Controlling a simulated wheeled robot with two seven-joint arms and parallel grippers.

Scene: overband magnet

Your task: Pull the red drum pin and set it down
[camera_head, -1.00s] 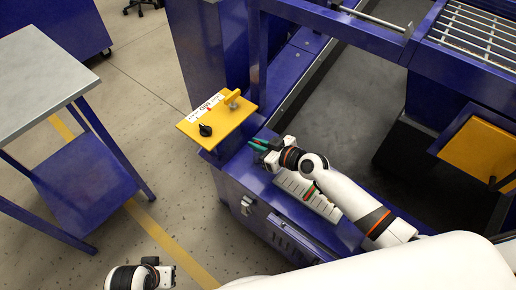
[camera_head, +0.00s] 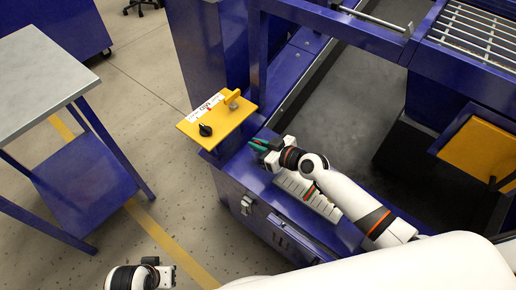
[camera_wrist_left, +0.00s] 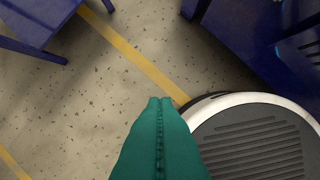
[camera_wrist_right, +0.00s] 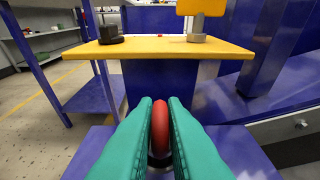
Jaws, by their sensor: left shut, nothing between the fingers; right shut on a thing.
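The red drum pin (camera_wrist_right: 160,127) shows in the right wrist view as a rounded red head or ring, upright between the green fingers. My right gripper (camera_wrist_right: 160,108) is shut on it, low in front of the yellow panel. A dark round part shows below the red head; the rest of the pin is hidden. In the head view my right gripper (camera_head: 258,146) is at the blue machine's edge, just right of the panel, and the pin cannot be made out. My left gripper (camera_wrist_left: 160,103) is shut and empty above the floor.
The yellow panel (camera_head: 235,118) carries a black knob (camera_head: 205,130) and a yellow handle (camera_head: 232,97). A grey-topped table (camera_head: 35,70) stands at the left, with open floor between it and the blue machine (camera_head: 232,185). A grated frame is at the upper right.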

